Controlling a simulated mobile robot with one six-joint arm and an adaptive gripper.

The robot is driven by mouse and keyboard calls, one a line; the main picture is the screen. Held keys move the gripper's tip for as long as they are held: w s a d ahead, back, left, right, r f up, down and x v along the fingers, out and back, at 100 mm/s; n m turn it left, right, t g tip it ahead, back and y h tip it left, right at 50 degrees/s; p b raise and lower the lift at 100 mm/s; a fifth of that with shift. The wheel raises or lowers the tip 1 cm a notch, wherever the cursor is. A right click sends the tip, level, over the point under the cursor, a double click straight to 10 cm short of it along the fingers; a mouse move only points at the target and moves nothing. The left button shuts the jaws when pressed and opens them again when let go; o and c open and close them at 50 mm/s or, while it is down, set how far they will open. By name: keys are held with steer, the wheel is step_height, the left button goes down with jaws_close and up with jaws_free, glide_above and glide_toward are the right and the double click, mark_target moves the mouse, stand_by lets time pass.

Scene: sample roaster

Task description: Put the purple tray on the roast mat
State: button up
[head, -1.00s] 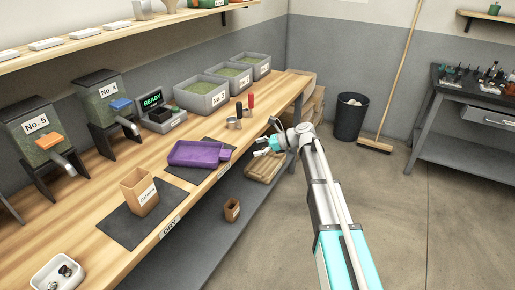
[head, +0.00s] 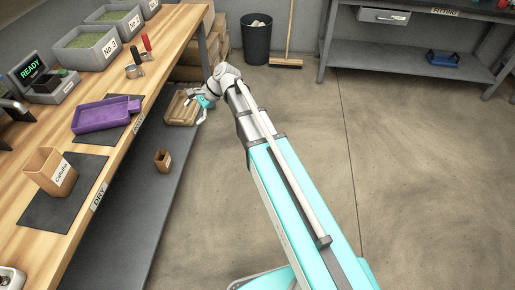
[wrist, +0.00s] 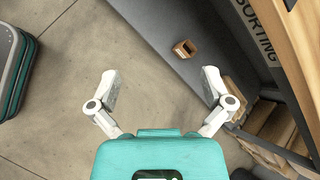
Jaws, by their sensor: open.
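The purple tray (head: 104,114) lies on the wooden bench, partly over a dark mat (head: 97,137) and partly on bare wood at its left. The mat's front label is too small to read, so I cannot tell whether it is the roast mat. A second dark mat (head: 40,211), near the DRY label, carries a brown box (head: 48,172). My gripper (head: 200,109) is open and empty, off the bench's front edge, to the right of the tray. In the wrist view my gripper (wrist: 160,80) has its fingers wide apart over floor and shelf; the tray does not show there.
On the lower shelf stand a small brown box (head: 162,160), also in the wrist view (wrist: 185,48), and a wooden crate (head: 182,106). Open floor (head: 400,180) lies to the right.

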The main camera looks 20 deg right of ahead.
steer(key=s+d+f+n+h, duration=0.2)
steer(key=s+d+n+h, duration=0.2)
steer(key=s+d, duration=0.5)
steer(key=s+d+f+n+h, duration=0.3)
steer(key=s+d+n+h, duration=0.2)
steer(key=s+d+n, duration=0.2)
steer(key=s+d, duration=0.1)
steer(key=d, duration=0.1)
steer(key=shift+s+d+f+n, duration=0.25)
steer(key=shift+s+d+n, duration=0.05)
steer(key=shift+s+n, duration=0.1)
steer(key=shift+r, duration=0.1)
step_height(320, 180, up, 10)
steer(key=p, duration=1)
steer(key=shift+r, duration=0.15)
